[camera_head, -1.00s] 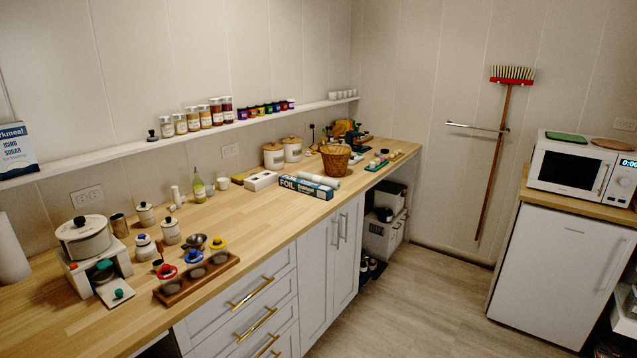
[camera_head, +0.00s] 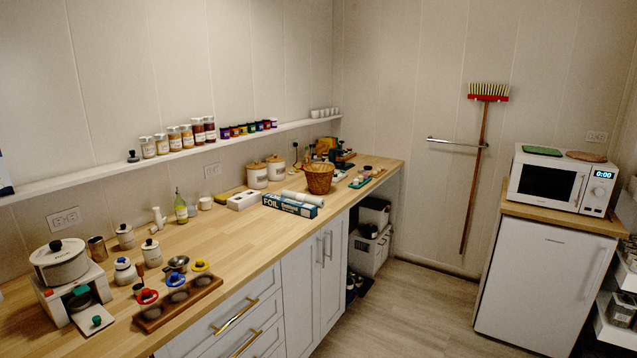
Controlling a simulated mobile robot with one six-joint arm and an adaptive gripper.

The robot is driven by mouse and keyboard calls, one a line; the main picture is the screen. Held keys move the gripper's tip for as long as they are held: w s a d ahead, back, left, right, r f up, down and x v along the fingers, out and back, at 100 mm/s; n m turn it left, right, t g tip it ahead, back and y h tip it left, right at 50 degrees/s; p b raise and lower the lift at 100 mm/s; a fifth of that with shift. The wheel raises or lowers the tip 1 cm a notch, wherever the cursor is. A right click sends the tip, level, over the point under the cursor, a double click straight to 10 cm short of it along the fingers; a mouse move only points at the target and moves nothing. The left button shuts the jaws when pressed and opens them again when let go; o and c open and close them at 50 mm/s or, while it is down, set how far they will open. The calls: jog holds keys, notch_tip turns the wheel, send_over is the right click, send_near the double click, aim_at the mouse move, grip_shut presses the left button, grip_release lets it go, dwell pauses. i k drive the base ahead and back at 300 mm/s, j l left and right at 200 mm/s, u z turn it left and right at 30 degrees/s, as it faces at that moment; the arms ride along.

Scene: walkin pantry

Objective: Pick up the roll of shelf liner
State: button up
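A pale, light-coloured roll (camera_head: 304,197), which looks like the shelf liner, lies on the wooden counter. It lies just behind the blue and white foil box (camera_head: 289,206) and in front of the wicker basket (camera_head: 320,178). The box hides part of its lower side. My gripper is not in view.
The counter (camera_head: 228,233) has a clear stretch in front of the foil box. A white box (camera_head: 244,200) and lidded canisters (camera_head: 257,175) stand behind. The floor (camera_head: 410,308) between is open.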

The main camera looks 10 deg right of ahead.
aim_at(317, 201)
jog(key=i+l, duration=0.15)
jog(key=i, duration=0.5)
jog(key=i+l, duration=0.2)
jog(key=i, duration=0.4)
jog(key=i+l, duration=0.15)
jog(key=i, duration=0.5)
jog(key=i+l, duration=0.2)
jog(key=i, duration=0.4)
jog(key=i+l, duration=0.15)
jog(key=i, duration=0.5)
jog(key=i+l, duration=0.2)
jog(key=i, duration=0.45)
